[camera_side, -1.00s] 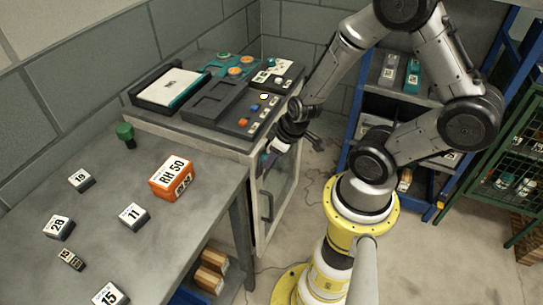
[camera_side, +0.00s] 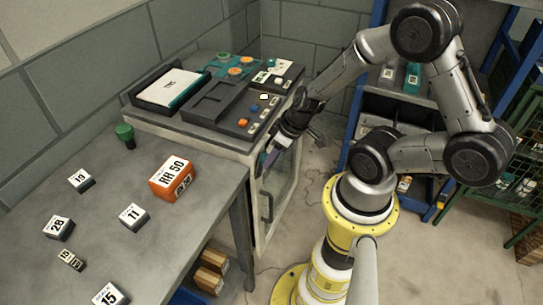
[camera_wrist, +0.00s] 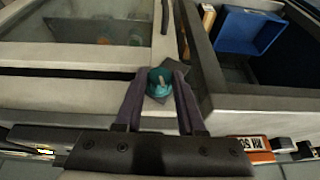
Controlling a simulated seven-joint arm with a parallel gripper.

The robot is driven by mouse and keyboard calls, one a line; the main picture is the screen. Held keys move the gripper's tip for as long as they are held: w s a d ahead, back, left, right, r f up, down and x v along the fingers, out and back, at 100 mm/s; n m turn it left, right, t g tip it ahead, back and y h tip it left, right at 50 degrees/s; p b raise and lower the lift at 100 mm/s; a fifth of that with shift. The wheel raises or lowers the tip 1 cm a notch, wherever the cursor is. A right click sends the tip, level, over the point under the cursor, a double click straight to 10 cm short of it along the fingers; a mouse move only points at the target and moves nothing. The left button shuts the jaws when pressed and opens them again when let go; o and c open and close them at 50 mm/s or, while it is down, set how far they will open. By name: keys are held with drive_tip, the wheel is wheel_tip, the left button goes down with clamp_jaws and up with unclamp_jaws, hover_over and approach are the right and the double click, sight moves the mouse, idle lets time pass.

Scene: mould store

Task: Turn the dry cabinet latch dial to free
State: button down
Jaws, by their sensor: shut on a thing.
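The teal latch dial (camera_wrist: 160,78) sits between the fingertips of my gripper (camera_wrist: 158,88) in the wrist view. A paler raised bar shows on its face, running roughly up and down in the picture. My gripper is shut on the dial, one dark finger on each side. In the side view my gripper (camera_side: 268,159) is at the upper front of the dry cabinet (camera_side: 256,230), by its glass door (camera_side: 284,188). The dial is hidden in that view. The door looks closed. I cannot read any marks around the dial.
Trays and small parts cover the cabinet top (camera_side: 190,128) just above my gripper. The grey bench (camera_side: 95,215) at left holds an orange RH 50 box (camera_side: 172,178) and several numbered blocks. A blue bin (camera_wrist: 248,32) shows in the wrist view. Shelves stand behind my arm.

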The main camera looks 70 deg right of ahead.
drive_tip(key=shift+d+y, duration=0.1)
drive_tip(key=shift+y, duration=0.2)
drive_tip(key=y, duration=0.3)
drive_tip(key=d+m+y, duration=0.1)
drive_tip(key=y, duration=0.2)
drive_tip(key=m+y, duration=0.1)
drive_tip(key=y, duration=0.2)
drive_tip(key=shift+d+f+t+y, duration=0.15)
drive_tip(key=shift+f+t+y, duration=0.15)
drive_tip(key=shift+f, duration=0.1)
drive_tip(key=shift+m, duration=0.3)
drive_tip(key=c, duration=0.5)
unclamp_jaws()
